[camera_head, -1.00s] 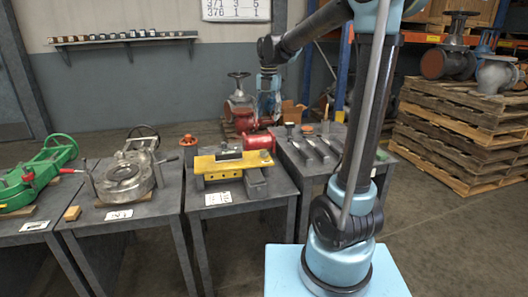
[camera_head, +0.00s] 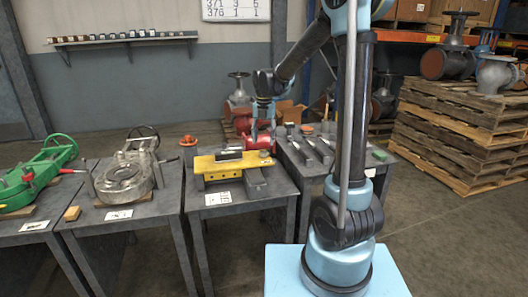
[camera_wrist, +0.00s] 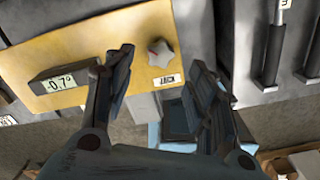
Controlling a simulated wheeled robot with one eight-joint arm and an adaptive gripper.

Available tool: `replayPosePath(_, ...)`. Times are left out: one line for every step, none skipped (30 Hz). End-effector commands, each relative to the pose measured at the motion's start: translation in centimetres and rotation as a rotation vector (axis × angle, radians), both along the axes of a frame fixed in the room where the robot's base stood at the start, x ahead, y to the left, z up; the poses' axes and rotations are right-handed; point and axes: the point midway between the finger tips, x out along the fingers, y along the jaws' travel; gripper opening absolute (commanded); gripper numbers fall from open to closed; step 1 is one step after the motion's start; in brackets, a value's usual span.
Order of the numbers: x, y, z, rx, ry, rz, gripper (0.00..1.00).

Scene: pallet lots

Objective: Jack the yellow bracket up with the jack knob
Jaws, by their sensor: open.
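The yellow bracket (camera_head: 210,170) lies on the middle table; it also fills the upper left of the wrist view (camera_wrist: 105,45). A dark level box (camera_wrist: 66,80) on the bracket shows -0.7°. My gripper (camera_wrist: 162,78) is open and empty, with one finger on each side of the knob's line in the wrist view. In the head view my gripper (camera_head: 263,132) hangs over the bracket's far right end; contact cannot be told.
A red cylinder (camera_head: 259,143) stands close behind the bracket, by my gripper. A grey block (camera_head: 255,183) lies at the bracket's front right. The right table holds dark tools (camera_head: 310,145). Left tables hold a grey valve (camera_head: 124,178) and a green one (camera_head: 35,170).

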Motion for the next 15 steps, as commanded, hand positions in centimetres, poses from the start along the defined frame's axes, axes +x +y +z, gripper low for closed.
replayPosePath(0.0, 0.0, -0.9, 0.000, 0.000, 0.000, 0.52)
replayPosePath(0.0, 0.0, -1.4, 0.000, 0.000, 0.000, 0.52)
replayPosePath(0.0, 0.0, -2.0, 0.000, 0.000, 0.000, 0.52)
replayPosePath(0.0, 0.1, -2.4, 0.000, 0.000, 0.000, 0.52)
replayPosePath(0.0, 0.1, -2.9, 0.000, 0.000, 0.000, 0.52)
replayPosePath(0.0, 0.0, -3.4, 0.000, 0.000, 0.000, 0.52)
replayPosePath(0.0, 0.1, -3.8, 0.000, 0.000, 0.000, 0.52)
replayPosePath(0.0, 0.1, -4.1, 0.000, 0.000, 0.000, 0.52)
replayPosePath(0.0, 0.1, -4.5, 0.000, 0.000, 0.000, 0.52)
replayPosePath(0.0, 0.1, -4.8, 0.000, 0.000, 0.000, 0.52)
replayPosePath(0.0, 0.1, -5.1, 0.000, 0.000, 0.000, 0.52)
replayPosePath(0.0, 0.1, -5.3, 0.000, 0.000, 0.000, 0.52)
replayPosePath(0.0, 0.1, -5.5, 0.000, 0.000, 0.000, 0.52)
replayPosePath(0.0, 0.1, -5.6, 0.000, 0.000, 0.000, 0.52)
replayPosePath(0.0, 0.1, -5.8, 0.000, 0.000, 0.000, 0.52)
